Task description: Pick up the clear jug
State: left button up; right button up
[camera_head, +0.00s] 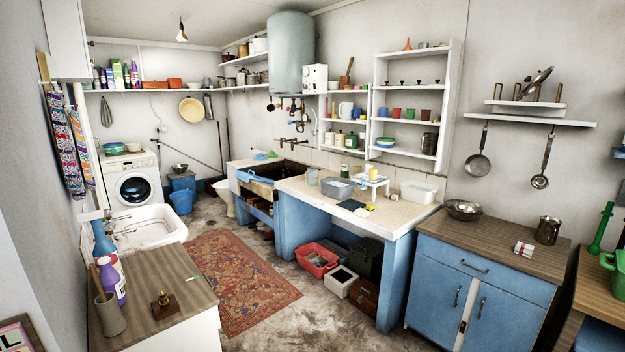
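A small clear, greyish vessel that looks like the clear jug (312,177) stands upright on the pale counter (318,198), just right of the dark sink basin (281,172). It is small in the picture, so its handle and spout cannot be made out. A grey tub (336,188) stands close to its right and in front. Neither of my grippers shows in the head view, and nothing is seen touching the jug.
A small white stand (370,183) with a yellow item and a white tub (418,192) are further right on the counter. A blue cabinet (478,300) stands at right. A patterned rug (235,285) lies on the floor, with open floor around it.

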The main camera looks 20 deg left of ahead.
aim_at(312, 172)
jog(key=i+u, duration=0.1)
jog(key=i, duration=0.4)
jog(key=i+l, duration=0.15)
jog(key=i, duration=0.4)
jog(key=i+l+u, duration=0.15)
jog(key=i, duration=0.35)
jog(key=i+j+u, duration=0.15)
jog(key=i+u, duration=0.25)
jog(key=i, duration=0.25)
jog(key=i+u, duration=0.4)
jog(key=i, duration=0.3)
jog(key=i+l+u, duration=0.25)
jog(key=i+u, duration=0.15)
jog(key=i, duration=0.25)
